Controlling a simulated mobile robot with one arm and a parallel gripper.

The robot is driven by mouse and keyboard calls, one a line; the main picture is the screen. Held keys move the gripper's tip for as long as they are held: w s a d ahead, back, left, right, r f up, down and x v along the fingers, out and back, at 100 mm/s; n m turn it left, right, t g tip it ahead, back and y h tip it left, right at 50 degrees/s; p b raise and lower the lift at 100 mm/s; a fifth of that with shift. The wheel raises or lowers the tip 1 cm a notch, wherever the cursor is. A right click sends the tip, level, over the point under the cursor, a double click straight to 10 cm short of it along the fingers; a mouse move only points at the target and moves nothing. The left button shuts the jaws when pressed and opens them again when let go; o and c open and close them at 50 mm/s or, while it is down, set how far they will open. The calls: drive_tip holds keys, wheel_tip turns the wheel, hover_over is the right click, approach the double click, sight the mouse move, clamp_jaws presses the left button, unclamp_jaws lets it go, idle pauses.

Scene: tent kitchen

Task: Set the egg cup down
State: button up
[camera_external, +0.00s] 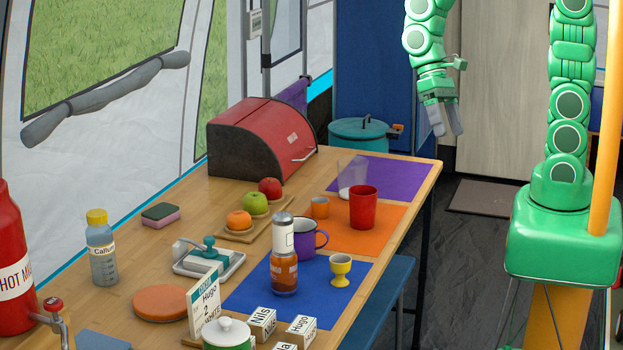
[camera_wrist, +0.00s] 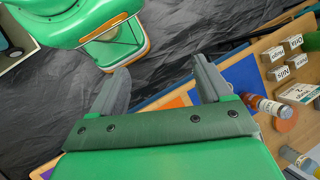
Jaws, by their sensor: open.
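The yellow egg cup (camera_external: 340,270) stands upright on the blue mat (camera_external: 245,297) near the table's right edge. It is apart from my gripper, and I cannot make it out in the wrist view. My gripper (camera_external: 446,121) hangs fingers down in the air beyond the far right corner of the table. Its two grey fingers are apart with nothing between them. In the wrist view, the open gripper (camera_wrist: 165,88) has dark floor between its fingertips, and part of the blue mat (camera_wrist: 243,75) shows behind the right finger.
A red cup (camera_external: 363,207) and a small orange cup (camera_external: 320,207) stand farther back. Name blocks (camera_external: 262,322) lie in front.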

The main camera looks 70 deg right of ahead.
drive_tip(key=s+d+r+n+t+h, duration=0.2)
drive_tip(key=s+d+r+n+h, duration=0.1)
drive_tip(key=s+d, duration=0.6)
drive_tip(key=s+r+h, duration=0.1)
drive_tip(key=s, duration=0.2)
drive_tip(key=shift+r+t, duration=0.3)
drive_tip(key=shift+t, duration=0.1)
idle(0.7)
